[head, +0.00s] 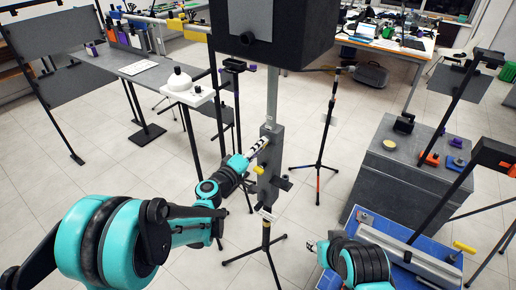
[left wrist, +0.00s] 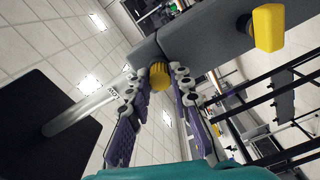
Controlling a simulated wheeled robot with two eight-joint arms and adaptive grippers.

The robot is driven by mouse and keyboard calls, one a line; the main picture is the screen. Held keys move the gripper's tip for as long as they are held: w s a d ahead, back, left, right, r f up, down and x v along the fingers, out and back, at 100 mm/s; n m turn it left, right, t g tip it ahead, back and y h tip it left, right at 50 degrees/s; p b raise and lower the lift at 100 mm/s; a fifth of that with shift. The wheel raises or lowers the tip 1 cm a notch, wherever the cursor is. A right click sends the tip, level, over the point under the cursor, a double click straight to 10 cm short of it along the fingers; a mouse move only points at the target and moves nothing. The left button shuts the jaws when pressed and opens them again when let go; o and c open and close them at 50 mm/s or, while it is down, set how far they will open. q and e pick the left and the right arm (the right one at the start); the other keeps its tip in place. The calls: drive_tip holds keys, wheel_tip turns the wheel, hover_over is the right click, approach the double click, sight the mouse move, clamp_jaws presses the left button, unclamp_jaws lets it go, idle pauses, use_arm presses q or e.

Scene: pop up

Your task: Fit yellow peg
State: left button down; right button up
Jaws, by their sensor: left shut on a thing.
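My left gripper (head: 258,147) reaches to the upper part of a grey block on an upright post (head: 272,128). In the left wrist view, its purple-padded fingers (left wrist: 159,82) are closed around a round yellow peg (left wrist: 159,75). That peg's far end meets the grey block (left wrist: 205,35); I cannot tell how deep it sits. A second yellow peg (left wrist: 268,27) sticks out of the same block, apart from the fingers. It also shows below the gripper in the head view (head: 258,170). My right gripper (head: 317,246) is low at the centre right, small and partly hidden by its arm.
A black box (head: 275,30) tops the post. A tripod (head: 318,150) stands to its right. A grey cabinet (head: 390,188) and a blue-topped bench (head: 375,222) with another yellow piece (head: 464,247) stand at the right. A white stand (head: 188,92) is left of the post.

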use_arm(q)
drive_tip(key=c, duration=1.3)
unclamp_jaws()
drive_tip(key=v, duration=1.2)
drive_tip(key=shift+d, duration=0.1)
